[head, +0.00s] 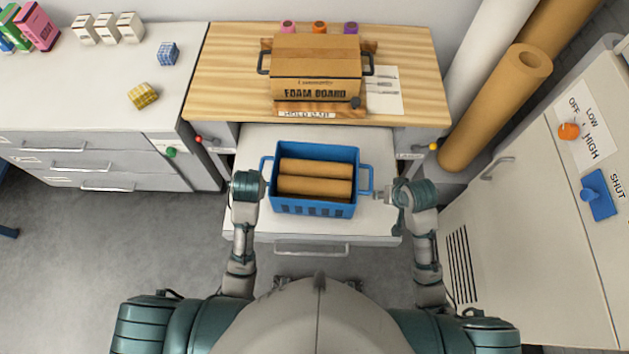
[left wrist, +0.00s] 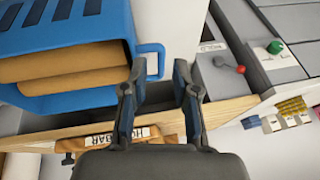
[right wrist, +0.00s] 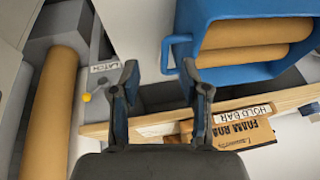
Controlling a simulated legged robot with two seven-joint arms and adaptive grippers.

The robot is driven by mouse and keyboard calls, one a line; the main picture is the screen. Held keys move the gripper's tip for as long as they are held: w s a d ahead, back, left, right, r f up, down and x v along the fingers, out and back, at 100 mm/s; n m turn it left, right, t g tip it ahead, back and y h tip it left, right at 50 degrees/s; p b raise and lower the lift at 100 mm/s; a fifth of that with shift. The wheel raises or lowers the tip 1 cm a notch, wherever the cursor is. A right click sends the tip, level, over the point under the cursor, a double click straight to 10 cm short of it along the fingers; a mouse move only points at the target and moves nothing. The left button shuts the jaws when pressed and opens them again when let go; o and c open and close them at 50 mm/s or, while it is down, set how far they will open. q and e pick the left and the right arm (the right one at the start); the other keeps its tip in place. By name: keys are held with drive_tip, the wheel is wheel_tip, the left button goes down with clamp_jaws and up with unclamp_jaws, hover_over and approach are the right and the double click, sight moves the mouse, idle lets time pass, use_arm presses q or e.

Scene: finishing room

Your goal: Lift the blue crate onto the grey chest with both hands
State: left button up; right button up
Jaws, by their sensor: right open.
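The blue crate (head: 313,208) stands upright over the light top of a grey chest (head: 310,229) with a drawer front. It looks set down there, but contact under it is hidden. Two brown rolls (head: 314,187) lie in it. My left gripper (head: 262,186) is open at the crate's left loop handle; in the left wrist view the handle (left wrist: 161,58) shows between the spread fingers (left wrist: 160,75). My right gripper (head: 380,195) is open at the right loop handle; in the right wrist view that handle (right wrist: 167,55) lies between the fingers (right wrist: 162,75).
Behind the crate is a wooden bench (head: 225,70) with a foam board box (head: 316,75) and a hold bar label (head: 306,114). A drawer cabinet (head: 90,145) stands left. A tall brown roll (head: 495,110) and a pale cabinet (head: 530,230) stand right.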

sight(371, 178)
use_arm(q)
drive_tip(key=w+d+r, duration=0.1)
drive_tip(key=w+r, duration=0.3)
drive_tip(key=r, duration=0.1)
drive_tip(key=shift+d+t+y, duration=0.3)
drive_tip(key=shift+d, duration=0.1)
use_arm(e)
drive_tip(key=w+r, duration=0.4)
drive_tip(key=shift+w+d+r, duration=0.15)
drive_tip(key=shift+d+r, duration=0.1)
drive_tip(key=shift+d, duration=0.1)
use_arm(q)
drive_tip(key=x, duration=1.6)
drive_tip(key=shift+a+f, duration=0.15)
drive_tip(key=shift+f, duration=0.15)
use_arm(e)
drive_tip(key=x, duration=1.1)
drive_tip(key=a+x, duration=0.1)
drive_tip(key=x, duration=0.4)
drive_tip(key=shift+w, duration=0.35)
use_arm(q)
drive_tip(key=shift+w+a+f, duration=0.15)
drive_tip(key=shift+w+f, duration=0.1)
drive_tip(key=shift+f, duration=0.25)
use_arm(e)
drive_tip(key=shift+w+a+f, duration=0.1)
drive_tip(key=shift+w+f, duration=0.1)
drive_tip(key=shift+f, duration=0.25)
